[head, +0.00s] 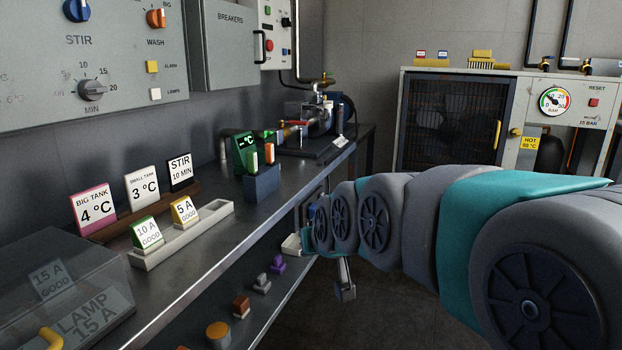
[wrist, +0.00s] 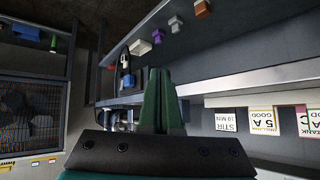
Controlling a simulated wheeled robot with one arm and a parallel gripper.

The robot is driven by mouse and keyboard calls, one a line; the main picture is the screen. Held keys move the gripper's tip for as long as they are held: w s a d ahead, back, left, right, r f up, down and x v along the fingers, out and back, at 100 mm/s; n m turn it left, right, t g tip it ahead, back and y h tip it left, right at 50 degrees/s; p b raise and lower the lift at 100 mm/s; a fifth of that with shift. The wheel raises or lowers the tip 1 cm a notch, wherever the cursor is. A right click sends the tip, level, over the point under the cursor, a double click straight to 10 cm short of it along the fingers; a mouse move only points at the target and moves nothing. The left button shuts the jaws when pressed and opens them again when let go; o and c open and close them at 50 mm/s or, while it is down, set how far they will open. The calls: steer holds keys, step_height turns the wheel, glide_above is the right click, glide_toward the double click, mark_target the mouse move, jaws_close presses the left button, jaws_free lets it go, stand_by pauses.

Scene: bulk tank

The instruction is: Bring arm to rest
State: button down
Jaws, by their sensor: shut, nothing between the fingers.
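My gripper (wrist: 160,72) shows in the wrist view as two green fingers pressed together, with nothing between them. It is clear of the signs and the bench in that view. In the head view my grey and teal arm reaches in from the right, with its far end beside the right edge of the dark bench (head: 215,250). The fingers are not clearly visible there, hidden behind the arm's links.
A white rack (head: 185,245) holds two GOOD cards on the bench. A clear box (head: 50,285) stands front left. Small blocks, including a purple one (head: 277,264), sit on a lower shelf. A grey cabinet (head: 565,135) stands behind my arm. Some floor shows below the arm.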

steer(key=s+d+f+g+h+p, duration=0.1)
steer(key=s+d+f+g, duration=0.2)
steer(key=s, duration=0.8)
steer(key=s+d+f+m+g+h+p, duration=0.1)
steer(key=s+d+f+g, duration=0.3)
steer(key=s, duration=0.7)
steer(key=s+d+f+m+g+h+p, duration=0.1)
steer(key=s+d+f+g, duration=0.2)
steer(key=s+d+f, duration=0.3)
steer(key=s+d, duration=0.2)
steer(key=s, duration=0.3)
steer(key=shift+s+f+g, duration=0.2)
steer(key=shift+s+g, duration=0.2)
